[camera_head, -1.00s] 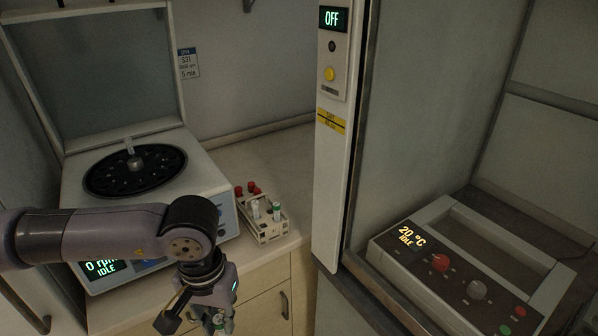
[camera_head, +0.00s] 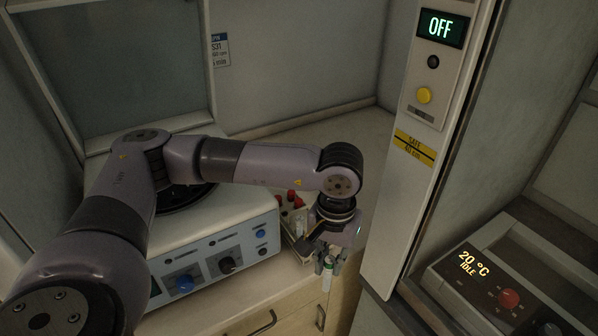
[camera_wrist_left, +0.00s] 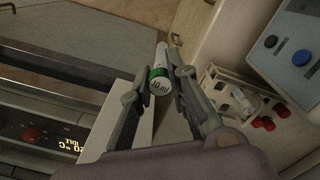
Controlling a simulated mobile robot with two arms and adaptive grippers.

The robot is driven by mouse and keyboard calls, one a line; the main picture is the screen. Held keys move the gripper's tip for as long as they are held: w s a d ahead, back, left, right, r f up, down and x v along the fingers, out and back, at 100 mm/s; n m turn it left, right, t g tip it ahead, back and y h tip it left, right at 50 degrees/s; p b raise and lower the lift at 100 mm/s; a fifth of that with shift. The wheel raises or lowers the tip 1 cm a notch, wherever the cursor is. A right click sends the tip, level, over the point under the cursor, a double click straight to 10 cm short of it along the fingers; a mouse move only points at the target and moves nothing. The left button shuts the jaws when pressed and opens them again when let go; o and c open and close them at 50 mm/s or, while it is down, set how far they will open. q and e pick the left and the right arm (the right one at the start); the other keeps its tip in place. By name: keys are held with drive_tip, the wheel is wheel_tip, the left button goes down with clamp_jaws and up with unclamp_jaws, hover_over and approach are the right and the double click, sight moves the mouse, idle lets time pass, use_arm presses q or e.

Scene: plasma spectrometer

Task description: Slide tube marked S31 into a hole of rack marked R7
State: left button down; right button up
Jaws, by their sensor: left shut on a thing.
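My left gripper (camera_head: 329,258) is shut on a slim pale tube with a green band (camera_head: 327,277), which hangs roughly upright in front of the counter edge. In the left wrist view the tube (camera_wrist_left: 160,72) sits between the fingers, its green-rimmed end marked "10 ml"; no S31 marking is legible on it. The small pale rack (camera_head: 291,232) stands on the counter just left of and behind the gripper, partly hidden by it. In the left wrist view the rack (camera_wrist_left: 222,77) is apart from the tube and holds a white-topped tube (camera_wrist_left: 243,101). R7 is not readable.
Red-capped tubes (camera_head: 292,196) stand by the rack. A centrifuge (camera_head: 215,262) is left of it, partly behind my arm. A pale upright panel reading OFF (camera_head: 424,95) stands close right of the gripper. A heater unit reading 20 °C (camera_head: 475,275) is farther right.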

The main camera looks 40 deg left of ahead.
use_arm(q)
drive_tip(key=w+a+r+n+p, duration=0.65)
drive_tip(key=w+a+p, duration=0.25)
drive_tip(key=a, duration=0.2)
wheel_tip(320, 180, down, 7)
drive_tip(key=b, duration=0.3)
drive_tip(key=shift+w+a, duration=0.3)
drive_tip(key=shift+w, duration=0.1)
use_arm(e)
wheel_tip(320, 180, up, 8)
drive_tip(key=s+d, duration=0.1)
drive_tip(key=d, duration=0.1)
drive_tip(key=shift+s+d, duration=0.2)
drive_tip(key=shift+s, duration=0.05)
drive_tip(key=shift+f, duration=0.1)
drive_tip(key=shift+f, duration=0.1)
use_arm(q)
drive_tip(key=shift+d+f+b, duration=0.1)
drive_tip(key=shift+d+b, duration=0.05)
drive_tip(key=shift+b, duration=0.2)
use_arm(e)
drive_tip(key=shift+a+f, duration=0.2)
drive_tip(key=shift+f, duration=0.1)
